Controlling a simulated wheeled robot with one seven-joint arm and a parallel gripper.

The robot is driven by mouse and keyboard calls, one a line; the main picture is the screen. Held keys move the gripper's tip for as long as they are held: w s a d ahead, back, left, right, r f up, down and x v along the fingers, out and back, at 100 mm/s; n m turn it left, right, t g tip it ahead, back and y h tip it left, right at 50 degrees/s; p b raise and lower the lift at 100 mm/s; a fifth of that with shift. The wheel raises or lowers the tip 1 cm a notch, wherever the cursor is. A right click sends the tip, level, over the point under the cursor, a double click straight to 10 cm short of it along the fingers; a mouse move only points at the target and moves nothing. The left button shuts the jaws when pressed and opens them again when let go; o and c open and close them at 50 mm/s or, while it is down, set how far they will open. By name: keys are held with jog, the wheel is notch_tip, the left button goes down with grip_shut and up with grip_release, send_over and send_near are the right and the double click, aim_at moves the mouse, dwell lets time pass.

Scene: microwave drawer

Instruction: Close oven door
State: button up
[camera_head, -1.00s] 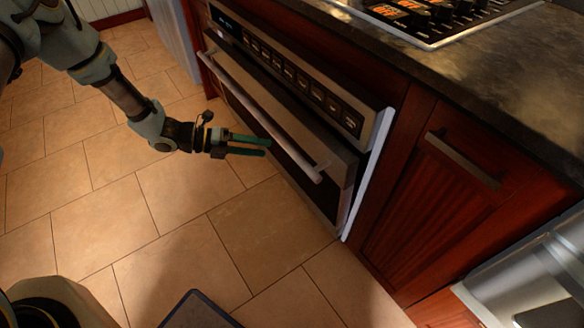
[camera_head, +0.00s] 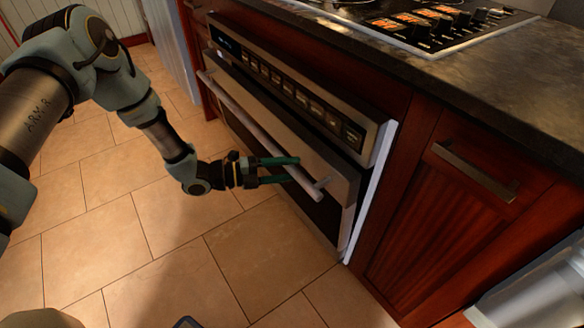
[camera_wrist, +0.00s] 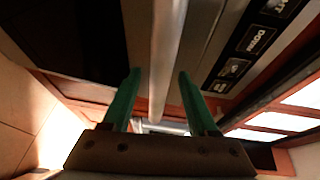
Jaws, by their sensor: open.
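The oven door (camera_head: 335,180) is a steel-framed dark front under a black button panel. It stands a little out from the cabinet. Its long steel bar handle (camera_head: 237,105) runs along its upper edge. My gripper (camera_head: 294,169) is at the handle's near part, with its green fingers open and their tips overlapping the bar. In the wrist view, the handle (camera_wrist: 166,50) runs lengthwise between the two spread fingers (camera_wrist: 160,80). I cannot tell whether either finger touches it.
A wooden cabinet (camera_head: 440,215) with a bar handle is right of the oven. A dark countertop (camera_head: 500,90) with a cooktop (camera_head: 420,25) lies above. The tiled floor (camera_head: 165,235) in front of the oven is clear.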

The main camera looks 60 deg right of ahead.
jog(key=shift+s+d, duration=0.4)
grip_shut()
dwell(0.4)
dwell(0.9)
